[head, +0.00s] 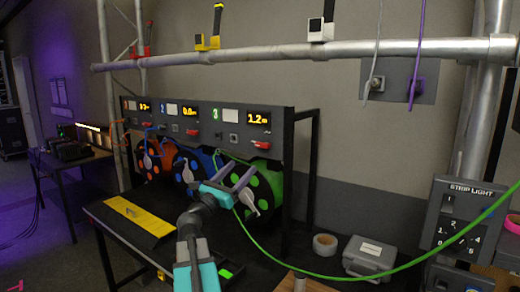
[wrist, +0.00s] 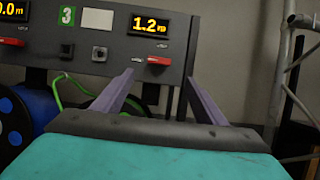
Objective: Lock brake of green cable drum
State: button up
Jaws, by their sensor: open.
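The green cable drum (head: 268,187) sits at the right end of the drum rack, below the panel section marked 3. A silver crank (head: 246,201) shows on its face. A red lever (head: 262,145) is on the panel above it, below a display reading 1.2; it also shows in the wrist view (wrist: 158,61), pointing sideways. My gripper (head: 241,172) is open and empty in front of the green drum and below the red lever. In the wrist view its two fingers (wrist: 160,78) stand apart, with the red lever just beyond and between their tips. The gripper body hides most of the drum there.
Blue (head: 187,168) and orange (head: 155,155) drums stand to the left. A green cable (head: 330,276) hangs in a loop across the right. A tape roll (head: 325,244) and grey case (head: 369,257) lie on the table. A truss pipe (head: 270,53) runs above.

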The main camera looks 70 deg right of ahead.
aim_at(261, 147)
jog(key=shift+d, duration=0.15)
jog(key=shift+p+x, duration=1.9)
jog(key=shift+x, duration=4.9)
jog(key=c, duration=0.9)
jog(key=shift+d, duration=0.2)
jog(key=shift+c, duration=0.8)
jog(key=shift+a, duration=0.2)
jog(key=shift+f, duration=0.15)
